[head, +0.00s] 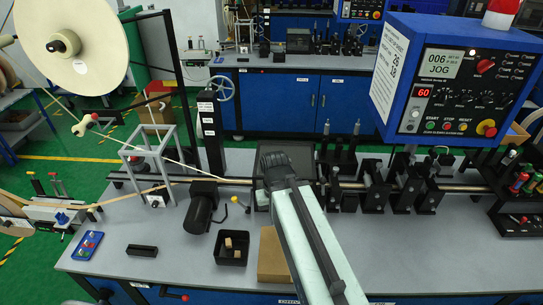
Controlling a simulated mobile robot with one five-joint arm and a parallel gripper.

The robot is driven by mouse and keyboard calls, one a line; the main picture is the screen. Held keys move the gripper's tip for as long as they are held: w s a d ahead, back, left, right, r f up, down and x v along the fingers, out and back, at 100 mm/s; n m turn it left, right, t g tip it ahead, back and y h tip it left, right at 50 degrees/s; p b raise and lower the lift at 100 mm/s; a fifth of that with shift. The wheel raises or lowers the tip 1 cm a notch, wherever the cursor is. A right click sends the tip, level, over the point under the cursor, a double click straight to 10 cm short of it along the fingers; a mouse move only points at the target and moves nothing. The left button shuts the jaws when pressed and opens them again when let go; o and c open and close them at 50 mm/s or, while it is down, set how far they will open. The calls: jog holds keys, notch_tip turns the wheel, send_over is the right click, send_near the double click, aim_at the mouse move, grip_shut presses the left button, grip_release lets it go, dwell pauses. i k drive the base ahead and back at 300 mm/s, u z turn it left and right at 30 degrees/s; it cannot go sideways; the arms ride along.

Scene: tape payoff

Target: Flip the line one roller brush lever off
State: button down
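I cannot tell for certain which part is the line one roller brush lever. A small lever with a yellow tip (236,200) stands beside the black motor (200,208) on the near bench, left of my arm. A red-knobbed lever (184,297) sticks out at the bench's front edge. My arm reaches forward over the bench from the bottom right of centre. My gripper (274,160) is its dark end, over the shaft line near a black square part. Its fingers cannot be made out, and it hides what lies directly behind it. It looks apart from the yellow-tipped lever.
A blue control box (455,80) stands at right. A large cream reel (75,45) is at upper left. A black bin (231,248) with small blocks and a brown box (272,258) lie left of my arm. Black roller stands (405,185) line the shaft at right.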

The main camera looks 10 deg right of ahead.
aim_at(235, 199)
jog(key=u, duration=0.4)
jog(key=k, duration=1.35)
jog(key=u, duration=0.55)
jog(key=i, duration=1.55)
jog(key=u, duration=0.85)
